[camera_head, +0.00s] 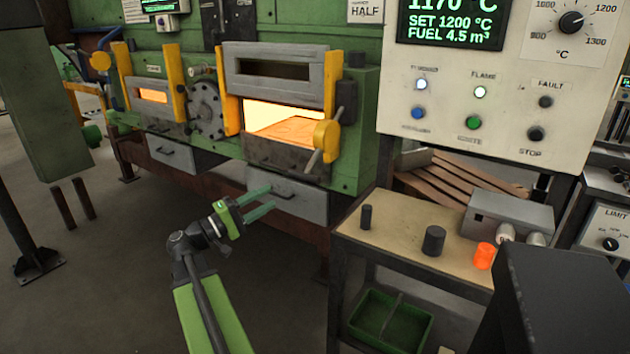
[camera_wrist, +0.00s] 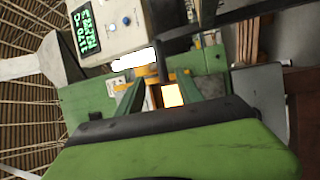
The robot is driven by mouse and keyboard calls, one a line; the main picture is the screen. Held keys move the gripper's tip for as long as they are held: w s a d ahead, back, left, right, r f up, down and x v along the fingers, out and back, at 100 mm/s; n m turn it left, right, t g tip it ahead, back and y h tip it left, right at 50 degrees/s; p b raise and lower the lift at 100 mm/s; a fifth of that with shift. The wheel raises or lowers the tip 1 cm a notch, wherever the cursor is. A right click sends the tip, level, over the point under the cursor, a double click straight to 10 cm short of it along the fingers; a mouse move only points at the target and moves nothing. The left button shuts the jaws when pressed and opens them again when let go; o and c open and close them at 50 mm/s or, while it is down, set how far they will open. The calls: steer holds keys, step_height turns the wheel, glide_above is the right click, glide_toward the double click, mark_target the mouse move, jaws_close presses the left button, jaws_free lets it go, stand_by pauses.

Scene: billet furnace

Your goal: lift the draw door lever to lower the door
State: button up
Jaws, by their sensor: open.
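The draw door (camera_head: 273,76) is a grey plate with a dark slot, raised between yellow guides on the right of the green furnace. The glowing opening (camera_head: 290,122) shows below it. The draw door lever (camera_head: 313,162) is a grey rod angled down-left from a round yellow hub at the opening's right. My gripper (camera_head: 272,197) has two green fingers, open and empty, below and left of the lever in the picture and apart from it. In the tilted wrist view, the glow (camera_wrist: 172,95) shows between the fingers (camera_wrist: 158,92); I cannot clearly identify the lever there.
A second, smaller glowing door (camera_head: 153,95) is at the left. A drawer-like grey box (camera_head: 285,197) lies behind my fingers. A bench (camera_head: 390,225) at the right holds dark cylinders and a glowing orange billet (camera_head: 484,256). The control panel (camera_head: 480,120) stands above it.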

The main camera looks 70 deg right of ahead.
steer(key=p+x, duration=0.3)
steer(key=x, duration=1.4)
steer(key=shift+p, duration=0.3)
jaws_close()
stand_by(0.4)
steer(key=shift+r, duration=0.1)
